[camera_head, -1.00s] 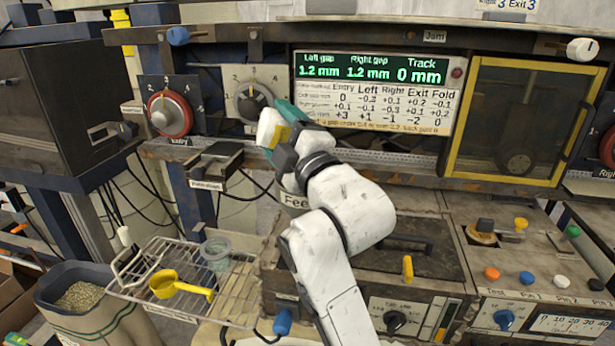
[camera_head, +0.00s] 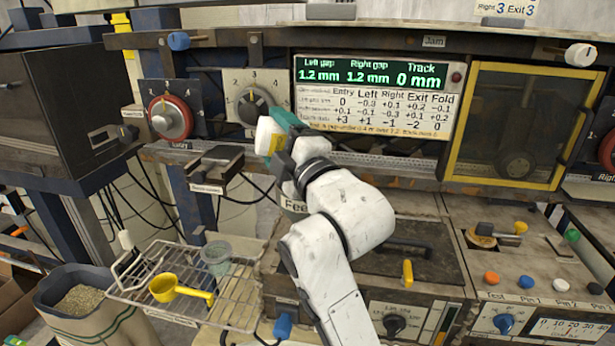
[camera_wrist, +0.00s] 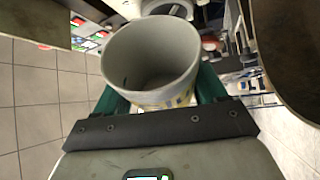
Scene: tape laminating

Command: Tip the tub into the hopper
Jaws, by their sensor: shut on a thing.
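My gripper (camera_head: 281,133) has teal fingers and is shut on the white tub (camera_head: 265,136), which has a yellow label. It holds the tub in the air in front of the panel, just below the grey dial. In the wrist view the tub (camera_wrist: 150,55) sits between the fingers with its open mouth showing. Its inner wall is pale with a small dark mark, and I see no clear contents. The hopper, with a partly hidden label starting "Fee" (camera_head: 293,204), is below my gripper. My arm hides most of it, including its opening.
A wire rack (camera_head: 205,305) at lower left holds a yellow scoop (camera_head: 178,289) and a clear cup (camera_head: 216,256). A sack of pellets (camera_head: 90,310) stands further left. A black block (camera_head: 215,168) juts out left of the tub. The display panel (camera_head: 375,90) is behind my arm.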

